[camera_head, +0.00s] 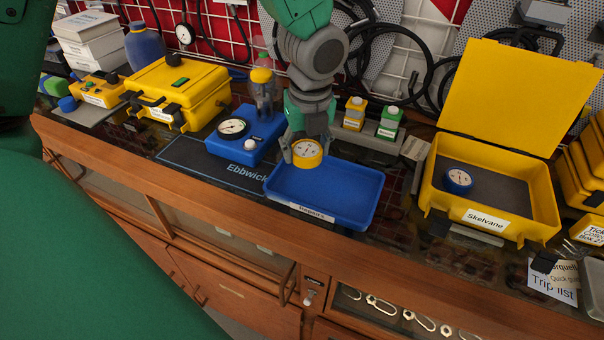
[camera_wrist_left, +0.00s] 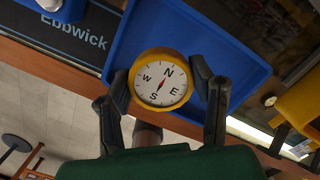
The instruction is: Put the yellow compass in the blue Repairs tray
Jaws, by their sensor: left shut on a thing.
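The yellow compass (camera_head: 307,153) has a white dial and is gripped between the fingers of my left gripper (camera_head: 307,150). In the left wrist view the compass (camera_wrist_left: 161,79) sits between the two dark fingers of the gripper (camera_wrist_left: 162,85), dial facing the camera. The blue Repairs tray (camera_head: 335,198) lies on the bench with its label on the front edge. The compass appears over the tray's back-left part; its height above the floor is hard to tell. The tray (camera_wrist_left: 245,50) also shows behind the compass in the left wrist view. My right gripper is not in view.
A blue gauge unit (camera_head: 245,150) on the Ebbwick mat (camera_head: 190,160) stands left of the tray. An open yellow Skelvane case (camera_head: 490,215) holding a blue dial (camera_head: 458,180) stands to the right. Yellow and green bottles (camera_head: 370,120) stand behind.

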